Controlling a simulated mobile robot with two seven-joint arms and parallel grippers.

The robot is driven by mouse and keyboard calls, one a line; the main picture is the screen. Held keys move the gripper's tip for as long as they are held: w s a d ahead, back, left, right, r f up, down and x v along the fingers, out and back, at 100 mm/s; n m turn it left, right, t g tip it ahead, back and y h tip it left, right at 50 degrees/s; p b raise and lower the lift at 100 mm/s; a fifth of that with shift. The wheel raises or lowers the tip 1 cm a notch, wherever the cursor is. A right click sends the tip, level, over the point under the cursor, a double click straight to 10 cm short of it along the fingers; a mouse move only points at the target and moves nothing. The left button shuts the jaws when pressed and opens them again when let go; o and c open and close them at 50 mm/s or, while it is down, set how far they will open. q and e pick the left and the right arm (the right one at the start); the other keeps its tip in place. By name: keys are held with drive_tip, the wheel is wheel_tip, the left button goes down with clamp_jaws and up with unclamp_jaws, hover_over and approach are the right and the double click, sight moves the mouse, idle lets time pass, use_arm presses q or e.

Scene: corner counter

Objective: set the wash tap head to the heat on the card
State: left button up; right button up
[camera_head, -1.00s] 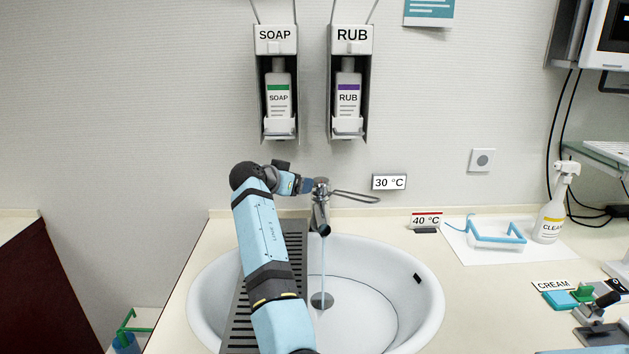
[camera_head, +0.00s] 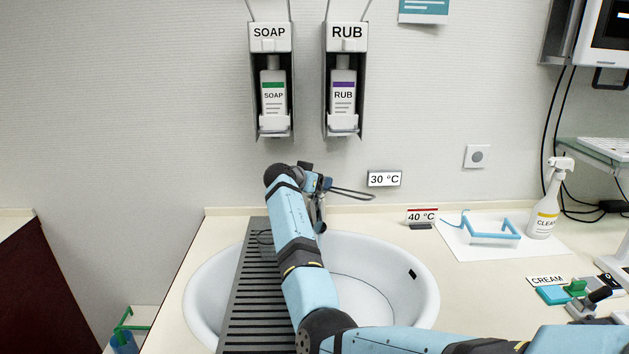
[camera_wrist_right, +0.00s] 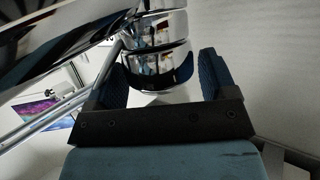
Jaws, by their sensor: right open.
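The chrome wash tap stands at the back of the basin (camera_head: 385,290). In the head view its lever (camera_head: 352,193) points right, and its spout (camera_head: 320,214) is partly hidden by my arm. In the right wrist view the round chrome tap head (camera_wrist_right: 155,35) lies between the two blue-padded fingers of my right gripper (camera_wrist_right: 161,72). These fingers are apart, one on each side of it. In the head view this gripper (camera_head: 323,183) is at the tap head. A card (camera_head: 421,216) on the counter reads 40 °C. A wall sign (camera_head: 384,179) reads 30 °C. My left gripper is not seen.
SOAP (camera_head: 272,95) and RUB (camera_head: 343,95) dispensers hang above the tap. A slatted grey board (camera_head: 258,310) lies across the basin's left side. To the right are blue glasses (camera_head: 492,229), a spray bottle (camera_head: 545,208) and a CREAM label (camera_head: 547,281).

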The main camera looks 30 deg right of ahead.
drive_tip(key=c, duration=0.9)
drive_tip(key=shift+n+t+y+p, duration=0.4)
drive_tip(key=shift+n+t+p, duration=0.3)
drive_tip(key=shift+p, duration=0.05)
drive_tip(key=o, duration=0.9)
